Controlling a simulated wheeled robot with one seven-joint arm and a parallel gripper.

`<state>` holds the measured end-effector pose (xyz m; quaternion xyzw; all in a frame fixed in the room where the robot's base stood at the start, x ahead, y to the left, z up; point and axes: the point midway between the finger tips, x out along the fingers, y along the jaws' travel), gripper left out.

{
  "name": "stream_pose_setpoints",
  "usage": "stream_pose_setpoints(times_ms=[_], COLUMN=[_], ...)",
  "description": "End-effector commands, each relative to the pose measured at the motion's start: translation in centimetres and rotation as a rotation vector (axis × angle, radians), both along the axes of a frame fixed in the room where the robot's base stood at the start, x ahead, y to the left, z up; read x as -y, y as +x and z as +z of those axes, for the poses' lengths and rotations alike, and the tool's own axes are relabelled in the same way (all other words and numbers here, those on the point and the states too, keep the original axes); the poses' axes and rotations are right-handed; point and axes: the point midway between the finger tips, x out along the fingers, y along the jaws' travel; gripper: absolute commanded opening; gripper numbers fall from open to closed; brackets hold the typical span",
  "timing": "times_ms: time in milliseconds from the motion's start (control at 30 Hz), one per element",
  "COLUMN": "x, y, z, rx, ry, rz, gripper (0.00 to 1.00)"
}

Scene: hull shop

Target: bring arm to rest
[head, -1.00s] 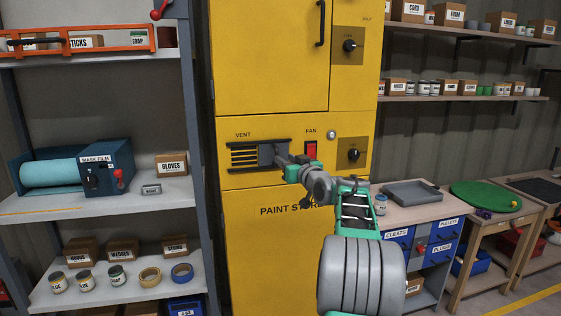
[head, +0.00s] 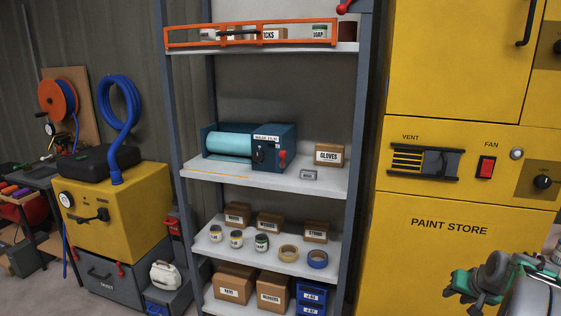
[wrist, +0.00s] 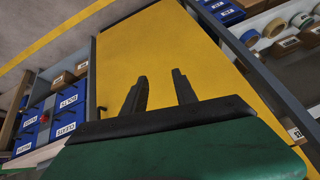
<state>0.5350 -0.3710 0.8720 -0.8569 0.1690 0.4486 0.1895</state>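My arm (head: 500,285) is folded low at the right edge of the head view, in front of the yellow paint store cabinet (head: 450,262). In the wrist view my gripper (wrist: 161,88) has its two dark fingers apart with nothing between them. The cabinet's yellow front (wrist: 160,45) fills the wrist view behind the fingers. The fingertips are hard to make out in the head view. The vent (head: 408,161) on the cabinet shows its slats on the left, with a grey slider plate on the right. The red fan switch (head: 486,168) is beside it.
A grey-posted shelf rack (head: 265,176) with a mask film dispenser (head: 248,147), boxes and tins stands left of the cabinet. A yellow machine with a blue hose (head: 118,205) is further left. The wrist view shows blue drawers (wrist: 68,100) at left and shelf goods at upper right.

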Motion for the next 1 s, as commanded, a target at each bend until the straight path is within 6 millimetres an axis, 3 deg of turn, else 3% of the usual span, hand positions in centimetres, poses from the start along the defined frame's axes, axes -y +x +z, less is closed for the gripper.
stream_pose_setpoints(times_ms=[100, 167, 300, 367, 467, 533, 633, 767, 1000], x=[-5.5, -9.4, -19.3, -23.3, -28.7, -31.9, -35.3, -37.3, -37.3], y=[-7.8, -11.4, -19.0, -21.0, -21.7, -20.2, -19.0, -18.9, -18.8], z=[-3.7, -4.2, -2.6, -1.0, 2.1, 5.7, 9.0, 9.3, 9.2], rx=[-0.242, -0.356, -0.559, -0.580, -0.516, -0.420, -0.330, -0.320, -0.319], ry=[0.114, 0.153, 0.169, 0.125, 0.029, -0.037, -0.089, -0.102, -0.103], rz=[-0.051, -0.056, -0.002, 0.060, 0.214, 0.330, 0.451, 0.517, 0.518], gripper=[0.34, 0.34, 0.34, 0.34, 0.34, 0.34, 0.34, 0.34, 0.34])
